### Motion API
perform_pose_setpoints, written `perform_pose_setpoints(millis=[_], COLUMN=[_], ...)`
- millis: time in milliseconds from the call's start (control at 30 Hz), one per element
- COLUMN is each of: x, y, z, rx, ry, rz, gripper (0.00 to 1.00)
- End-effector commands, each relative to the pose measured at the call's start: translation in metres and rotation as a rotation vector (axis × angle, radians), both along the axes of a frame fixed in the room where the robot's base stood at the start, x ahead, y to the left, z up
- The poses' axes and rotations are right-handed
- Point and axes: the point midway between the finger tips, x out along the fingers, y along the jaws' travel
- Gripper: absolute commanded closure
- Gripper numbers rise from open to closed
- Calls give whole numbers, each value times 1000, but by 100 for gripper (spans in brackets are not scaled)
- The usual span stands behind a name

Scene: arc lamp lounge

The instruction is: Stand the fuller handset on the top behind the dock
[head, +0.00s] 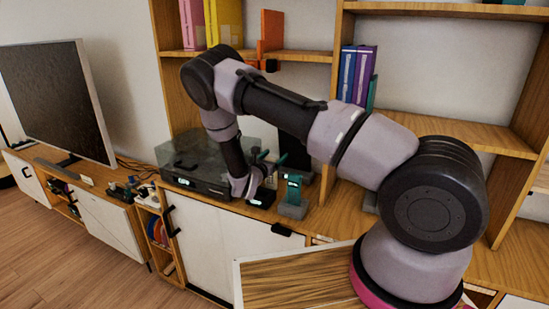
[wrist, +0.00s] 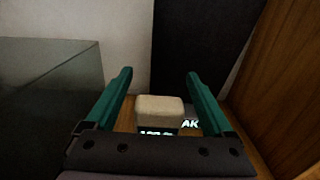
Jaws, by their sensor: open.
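A beige block (wrist: 160,109) shows between the fingers, not gripped. Glowing characters show below and right of it, partly hidden; I cannot tell what carries them.
A turntable with a smoky clear cover (head: 198,165) stands left of my gripper. A dark panel (wrist: 200,45) rises behind, and a wooden upright (wrist: 270,90) is close on the right. Shelves with books (head: 357,75) are above. A television (head: 58,100) stands at the left.

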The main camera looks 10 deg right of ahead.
Motion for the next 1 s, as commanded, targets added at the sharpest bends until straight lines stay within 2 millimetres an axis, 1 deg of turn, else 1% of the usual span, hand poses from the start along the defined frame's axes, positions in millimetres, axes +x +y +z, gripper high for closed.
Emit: perform_pose_setpoints(millis=[167, 400, 600, 733, 867, 967, 1000], x=[-21, -64, -89, -96, -97, -97, -99], y=[17, 48, 65, 70, 70, 58, 50], z=[0, 0, 0, 0, 2, 15, 25], rx=[-1, -2, 0, 0, 6, 53, 89], ry=[2, 1, 1, 0, -2, -15, -25], rz=[5, 5, 3, 0, -7, -64, -107], gripper=[13, 13, 13, 13, 13, 13, 13])
